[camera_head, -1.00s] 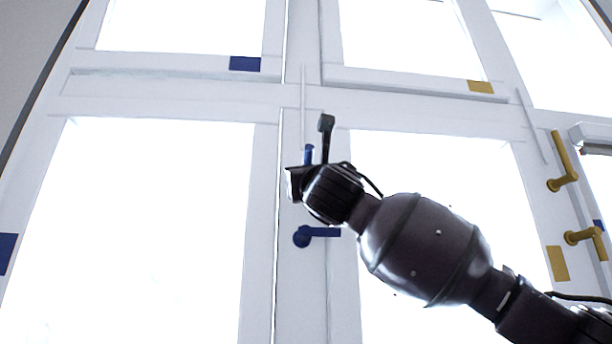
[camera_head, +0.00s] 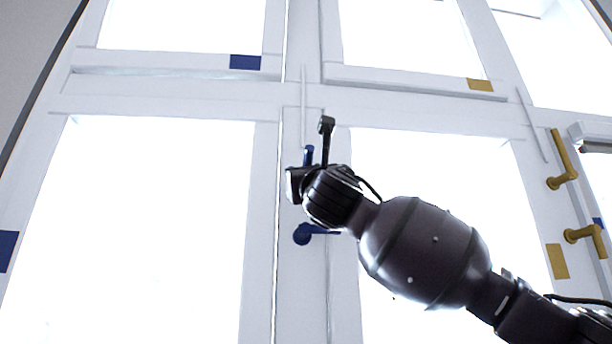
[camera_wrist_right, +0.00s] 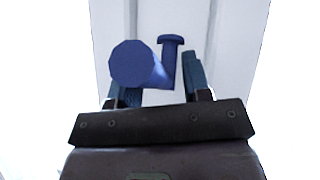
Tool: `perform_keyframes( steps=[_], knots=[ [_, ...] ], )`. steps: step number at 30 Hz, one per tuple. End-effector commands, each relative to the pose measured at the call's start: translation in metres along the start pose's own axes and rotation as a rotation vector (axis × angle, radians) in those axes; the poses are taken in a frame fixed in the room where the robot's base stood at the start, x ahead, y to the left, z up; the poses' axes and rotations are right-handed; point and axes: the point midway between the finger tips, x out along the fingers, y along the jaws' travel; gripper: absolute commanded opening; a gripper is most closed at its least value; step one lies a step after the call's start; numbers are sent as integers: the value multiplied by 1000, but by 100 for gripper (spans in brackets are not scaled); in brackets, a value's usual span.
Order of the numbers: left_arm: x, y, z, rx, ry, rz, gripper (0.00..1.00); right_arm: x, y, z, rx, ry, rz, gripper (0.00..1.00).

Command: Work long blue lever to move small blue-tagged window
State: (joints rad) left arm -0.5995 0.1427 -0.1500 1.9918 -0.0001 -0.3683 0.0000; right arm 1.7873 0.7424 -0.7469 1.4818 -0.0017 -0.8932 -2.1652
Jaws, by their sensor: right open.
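The small window with the blue tag (camera_head: 245,62) is at the upper left in the head view, and its sash looks closed. The long blue lever (camera_head: 309,154) on the middle post is mostly hidden behind my right wrist, with only its upper end showing. In the right wrist view a thick blue lever end (camera_wrist_right: 137,64) lies between the fingers of my right gripper (camera_wrist_right: 160,82). The gripper is open around it. The left finger is partly hidden behind the lever, and contact cannot be told. My left gripper is out of view.
A shorter blue handle (camera_head: 303,234) sits just below my right wrist on the same post, partly covered by it. Yellow handles (camera_head: 562,165) and a yellow tag (camera_head: 481,86) are to the right. A large blue-tagged window (camera_head: 8,250) is at left.

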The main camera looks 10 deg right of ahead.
Motion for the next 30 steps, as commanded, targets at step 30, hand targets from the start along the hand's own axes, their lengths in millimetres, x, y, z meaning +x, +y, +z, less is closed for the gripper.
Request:
perform_keyframes(
  steps=[30],
  knots=[
    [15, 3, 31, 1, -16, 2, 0, -107, 0, 0, 0, 0, 0, 44]
  ],
)
